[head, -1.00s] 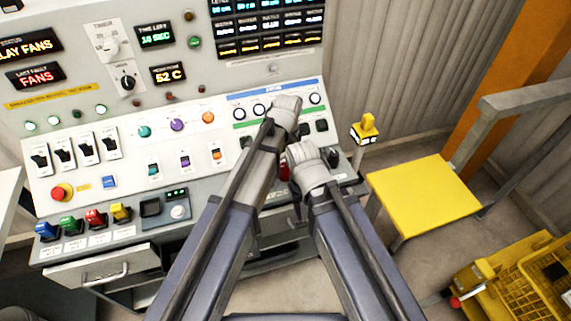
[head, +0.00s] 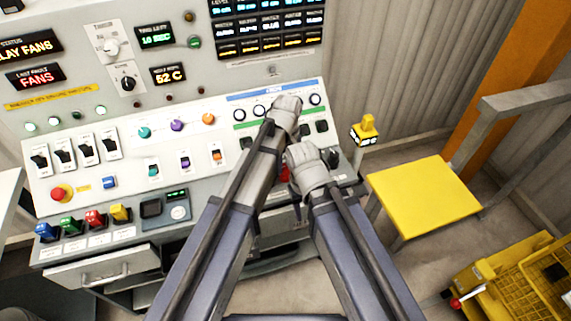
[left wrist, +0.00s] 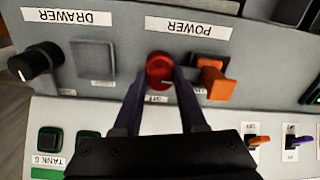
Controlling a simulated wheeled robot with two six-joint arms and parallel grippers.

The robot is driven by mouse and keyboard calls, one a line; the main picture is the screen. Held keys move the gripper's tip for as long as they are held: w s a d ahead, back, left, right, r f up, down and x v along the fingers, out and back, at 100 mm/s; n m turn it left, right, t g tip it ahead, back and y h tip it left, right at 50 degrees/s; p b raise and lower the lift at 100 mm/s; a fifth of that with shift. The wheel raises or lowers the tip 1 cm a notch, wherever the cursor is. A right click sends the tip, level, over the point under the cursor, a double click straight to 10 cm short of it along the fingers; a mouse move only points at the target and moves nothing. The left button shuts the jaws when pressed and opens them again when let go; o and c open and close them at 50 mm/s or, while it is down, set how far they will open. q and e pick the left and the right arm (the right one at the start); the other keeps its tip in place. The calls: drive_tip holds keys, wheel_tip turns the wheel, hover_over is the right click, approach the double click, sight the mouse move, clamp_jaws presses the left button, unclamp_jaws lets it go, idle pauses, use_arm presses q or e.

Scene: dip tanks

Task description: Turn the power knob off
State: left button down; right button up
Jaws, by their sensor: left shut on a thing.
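The red round power knob (left wrist: 160,70) sits on a grey panel marked POWER, which appears upside down in the left wrist view. My left gripper (left wrist: 162,84) has its two purple fingers on either side of this knob, shut on it.
An orange switch (left wrist: 213,78) stands close beside the red knob. A black knob (left wrist: 36,62) marked DRAWER is farther left. Tank buttons (left wrist: 50,139) and small toggles (left wrist: 292,143) lie on the white panel. A yellow stool (head: 424,196) stands right of the console.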

use_arm(q)
drive_tip(key=m, duration=0.8)
drive_tip(key=shift+m, duration=0.3)
drive_tip(key=m, duration=0.4)
drive_tip(key=shift+a+m, duration=0.1)
drive_tip(key=shift+m, duration=0.2)
drive_tip(key=shift+m+t, duration=0.3)
drive_tip(key=shift+m, duration=1.7)
drive_tip(key=shift+c, duration=2.3)
unclamp_jaws()
